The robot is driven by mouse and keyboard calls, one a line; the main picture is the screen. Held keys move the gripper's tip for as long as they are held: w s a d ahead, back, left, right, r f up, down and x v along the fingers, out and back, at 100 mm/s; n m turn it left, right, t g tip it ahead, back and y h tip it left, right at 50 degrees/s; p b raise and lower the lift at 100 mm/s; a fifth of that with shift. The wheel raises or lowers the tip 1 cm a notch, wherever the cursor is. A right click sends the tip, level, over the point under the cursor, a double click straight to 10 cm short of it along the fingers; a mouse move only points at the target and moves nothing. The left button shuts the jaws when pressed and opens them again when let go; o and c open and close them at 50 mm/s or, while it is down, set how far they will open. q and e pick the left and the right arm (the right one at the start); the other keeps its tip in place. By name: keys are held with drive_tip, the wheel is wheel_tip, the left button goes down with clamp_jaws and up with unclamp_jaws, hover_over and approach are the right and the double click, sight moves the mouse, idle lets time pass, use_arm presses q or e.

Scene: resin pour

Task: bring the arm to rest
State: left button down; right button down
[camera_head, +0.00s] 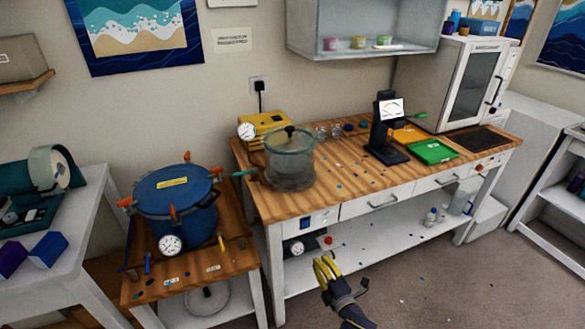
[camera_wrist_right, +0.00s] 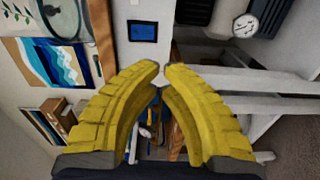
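My right gripper (camera_head: 325,262) hangs over the floor in front of the workbench, at the bottom middle of the head view. Its yellow ribbed fingers point up and a little left there. In the right wrist view (camera_wrist_right: 162,68) the curved fingertips almost meet, with only a thin gap between them. Nothing is held between them, so the gripper looks shut and empty. The gripper is apart from the bench and the pressure pot. My left gripper is in neither view.
A wooden-topped workbench (camera_head: 355,181) carries a clear chamber (camera_head: 290,158), a yellow pump (camera_head: 262,126), a black stand (camera_head: 386,138) and a green tray (camera_head: 432,152). A blue pressure pot (camera_head: 176,192) stands on a low table at left. The floor (camera_head: 440,285) at front right is largely clear.

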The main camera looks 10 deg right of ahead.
drive_tip(key=s+d+f+m+g+h, duration=0.15)
drive_tip(key=f+m, duration=0.25)
drive_tip(key=f, duration=0.4)
drive_tip(key=s+d+f+m+g+h, duration=0.1)
drive_tip(key=s+d+f+m+g, duration=0.2)
drive_tip(key=f, duration=0.5)
drive_tip(key=s+d+f+m+g+h, duration=0.1)
drive_tip(key=s+f+m+g, duration=0.15)
drive_tip(key=s+f, duration=0.5)
drive_tip(key=s+d+f+m+g+h, duration=0.1)
drive_tip(key=s+d+f+m, duration=0.15)
drive_tip(key=s+f, duration=0.55)
drive_tip(key=s+f+m+g, duration=0.1)
drive_tip(key=s+f, duration=0.4)
drive_tip(key=s, duration=0.7)
drive_tip(key=s+d+f+m+g, duration=0.1)
drive_tip(key=s+f+g, duration=0.3)
drive_tip(key=s, duration=0.8)
drive_tip(key=s+d+f+m+g, duration=0.1)
drive_tip(key=s+f+m+g, duration=0.1)
drive_tip(key=s+f, duration=0.5)
drive_tip(key=s+m, duration=0.1)
drive_tip(key=s, duration=0.4)
drive_tip(key=shift+s+g, duration=0.15)
drive_tip(key=shift+g, duration=0.25)
